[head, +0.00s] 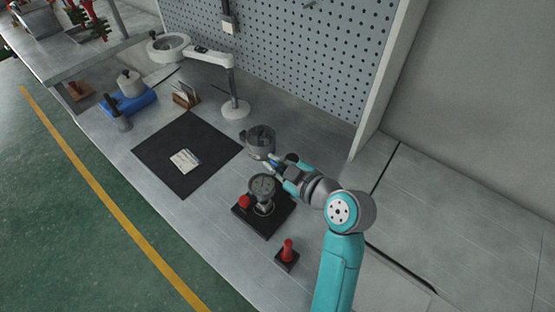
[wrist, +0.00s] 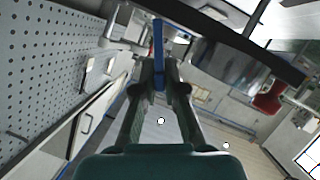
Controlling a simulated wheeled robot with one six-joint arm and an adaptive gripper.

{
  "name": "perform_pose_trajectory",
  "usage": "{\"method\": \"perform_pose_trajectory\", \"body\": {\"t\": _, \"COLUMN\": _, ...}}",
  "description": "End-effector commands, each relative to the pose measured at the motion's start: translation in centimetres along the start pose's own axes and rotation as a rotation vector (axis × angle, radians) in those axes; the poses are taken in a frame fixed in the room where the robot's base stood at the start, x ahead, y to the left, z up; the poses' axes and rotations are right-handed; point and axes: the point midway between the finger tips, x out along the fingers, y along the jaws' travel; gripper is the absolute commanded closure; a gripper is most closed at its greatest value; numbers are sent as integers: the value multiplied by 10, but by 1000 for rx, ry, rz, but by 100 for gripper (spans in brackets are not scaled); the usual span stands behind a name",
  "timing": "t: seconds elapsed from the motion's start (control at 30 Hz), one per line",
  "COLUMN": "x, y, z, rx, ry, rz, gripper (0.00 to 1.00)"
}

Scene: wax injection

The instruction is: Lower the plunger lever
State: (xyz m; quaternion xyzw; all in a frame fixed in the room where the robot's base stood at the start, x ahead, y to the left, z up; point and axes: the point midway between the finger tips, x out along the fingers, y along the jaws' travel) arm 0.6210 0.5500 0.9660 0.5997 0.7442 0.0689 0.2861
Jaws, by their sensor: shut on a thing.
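The wax injector stands on a black base (head: 262,220) on the bench in the head view, with a red knob at its front left and a grey metal pot (head: 260,140) at its top. My gripper (head: 277,165) reaches in from the right, just below the pot. In the wrist view my gripper (wrist: 159,75) is shut on a narrow blue bar, the plunger lever (wrist: 158,42), which sticks out beyond the fingertips. The injector's metal body (wrist: 225,65) is to the right there, beside a red part (wrist: 268,98). My fingers hide part of the lever in the head view.
A small red-handled tool on a dark block (head: 287,256) stands near the bench front. A black mat (head: 165,165) with a white card lies to the left. A white magnifier lamp (head: 235,107) and a pegboard (head: 290,55) are behind. The bench at right is clear.

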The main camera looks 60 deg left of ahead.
Motion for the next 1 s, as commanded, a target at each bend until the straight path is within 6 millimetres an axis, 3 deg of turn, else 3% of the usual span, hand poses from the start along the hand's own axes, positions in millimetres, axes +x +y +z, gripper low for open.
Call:
{"method": "perform_pose_trajectory", "body": {"t": 0.7, "x": 0, "y": -4, "z": 0, "rx": -71, "ry": 0, "rz": 29, "gripper": 100}}
{"method": "perform_pose_trajectory", "body": {"t": 0.73, "x": 0, "y": -4, "z": 0, "rx": -71, "ry": 0, "rz": 29, "gripper": 88}}
{"method": "perform_pose_trajectory", "body": {"t": 0.83, "x": 0, "y": -4, "z": 0, "rx": -71, "ry": 0, "rz": 29, "gripper": 65}}
{"method": "perform_pose_trajectory", "body": {"t": 1.0, "x": 0, "y": -4, "z": 0, "rx": -71, "ry": 0, "rz": 29, "gripper": 65}}
